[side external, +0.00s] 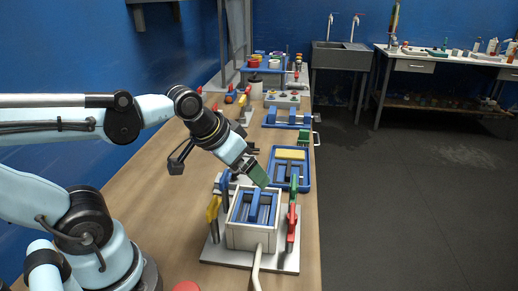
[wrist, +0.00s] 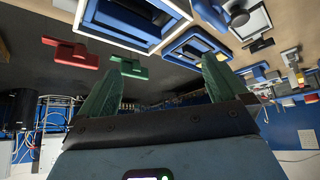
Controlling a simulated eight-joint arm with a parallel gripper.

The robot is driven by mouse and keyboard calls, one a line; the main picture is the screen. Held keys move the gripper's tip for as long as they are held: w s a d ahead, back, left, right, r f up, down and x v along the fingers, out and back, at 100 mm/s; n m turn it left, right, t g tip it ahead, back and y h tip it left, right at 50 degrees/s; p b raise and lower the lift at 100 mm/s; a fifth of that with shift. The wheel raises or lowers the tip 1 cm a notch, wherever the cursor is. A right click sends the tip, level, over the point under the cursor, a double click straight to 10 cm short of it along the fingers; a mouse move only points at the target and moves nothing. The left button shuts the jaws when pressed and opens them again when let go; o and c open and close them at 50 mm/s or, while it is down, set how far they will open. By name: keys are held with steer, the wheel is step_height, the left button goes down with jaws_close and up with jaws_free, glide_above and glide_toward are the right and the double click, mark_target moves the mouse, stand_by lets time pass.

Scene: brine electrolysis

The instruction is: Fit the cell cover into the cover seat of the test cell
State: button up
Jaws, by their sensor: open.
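The test cell (side external: 240,240) is a pale open-topped box on a light base plate in the side view. It also shows at the top of the wrist view (wrist: 166,36), cut off by the edge. A blue frame-like part with a raised bar, which looks like the cell cover (side external: 254,207), lies in the top of the box; I cannot tell whether it is fully seated. My gripper (side external: 260,177) is tilted down just above and behind this part, apart from it. Its green fingers (wrist: 157,78) are spread and empty in the wrist view.
Yellow (side external: 213,208), blue, green (side external: 294,188) and red (side external: 291,230) clamp-like pieces flank the cell closely. Behind it is a blue tray (side external: 304,184) with a yellow block (side external: 290,154). Further back are more fixtures. The bench edge is close on the right; bare bench lies left.

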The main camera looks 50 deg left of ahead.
steer(key=shift+s+d+f, duration=0.25)
steer(key=shift+d+f, duration=0.05)
steer(key=shift+f, duration=0.15)
steer(key=shift+c, duration=0.3)
steer(key=shift+s+d+f+m+t, duration=0.1)
steer(key=shift+d+f+m+t, duration=0.05)
steer(key=shift+m+t, duration=0.15)
steer(key=c, duration=0.3)
steer(key=m+g, duration=0.7)
steer(key=m, duration=0.2)
glide_toward(234, 176)
steer(key=shift+w+a+r, duration=0.2)
steer(key=shift+a, duration=0.25)
steer(key=shift+w+a+r, duration=0.2)
steer(key=shift+w+a, duration=0.05)
steer(key=shift+a, duration=0.25)
steer(key=shift+a+f, duration=0.1)
steer(key=shift+f, duration=0.15)
step_height(234, 176, down, 5)
steer(key=shift+f, duration=0.2)
steer(key=shift+d+f, duration=0.15)
steer(key=shift+f, duration=1.4)
steer(key=shift+d+f, duration=0.1)
steer(key=shift+f, duration=1.45)
